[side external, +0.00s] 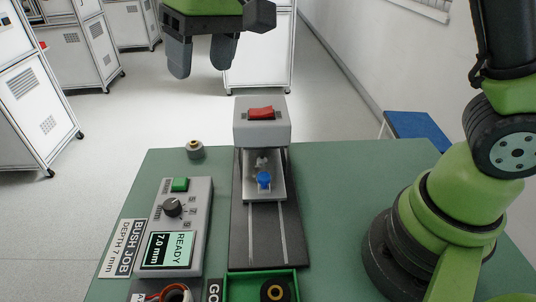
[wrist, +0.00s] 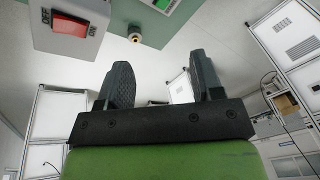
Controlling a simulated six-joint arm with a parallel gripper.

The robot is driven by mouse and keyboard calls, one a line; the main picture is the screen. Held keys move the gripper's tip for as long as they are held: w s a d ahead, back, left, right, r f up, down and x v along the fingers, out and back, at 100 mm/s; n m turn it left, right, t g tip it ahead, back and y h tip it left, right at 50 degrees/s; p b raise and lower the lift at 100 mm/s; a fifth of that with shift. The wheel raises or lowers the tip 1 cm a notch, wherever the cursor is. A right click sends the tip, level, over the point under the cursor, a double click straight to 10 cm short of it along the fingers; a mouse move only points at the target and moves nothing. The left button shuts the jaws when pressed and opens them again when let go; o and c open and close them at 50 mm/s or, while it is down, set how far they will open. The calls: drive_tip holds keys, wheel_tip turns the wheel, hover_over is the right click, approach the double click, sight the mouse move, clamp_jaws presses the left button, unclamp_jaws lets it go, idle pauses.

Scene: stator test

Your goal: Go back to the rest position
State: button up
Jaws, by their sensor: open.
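My gripper (side external: 201,56) hangs high over the far side of the table in the side view, with its two dark fingers apart and nothing between them. It also shows in the wrist view (wrist: 160,85), open and empty. The grey press-like station (side external: 261,135) with a red switch (side external: 261,113) stands on the table below and to the right of my gripper. A blue knob (side external: 264,180) sits on its light carriage. A small brass and dark bush (side external: 195,150) stands on the table's far edge area, below my gripper and clear of it.
The green table (side external: 340,200) holds a control box (side external: 176,225) reading READY 7.0 mm, a green tray (side external: 262,277) with a dark ring part (side external: 275,291), and a wound stator (side external: 176,294) at the front. A blue stool (side external: 411,125) stands behind. White cabinets line the room's back.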

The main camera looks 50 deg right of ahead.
drive_tip(key=s+d+r+m+t, duration=0.25)
drive_tip(key=s+d+r, duration=0.4)
drive_tip(key=s, duration=0.45)
drive_tip(key=s+d+f+m+t, duration=0.1)
drive_tip(key=s+d+f+t, duration=0.1)
drive_tip(key=s, duration=0.6)
drive_tip(key=shift+s+d+f, duration=0.35)
drive_tip(key=shift+d+f, duration=0.2)
drive_tip(key=shift+d, duration=0.2)
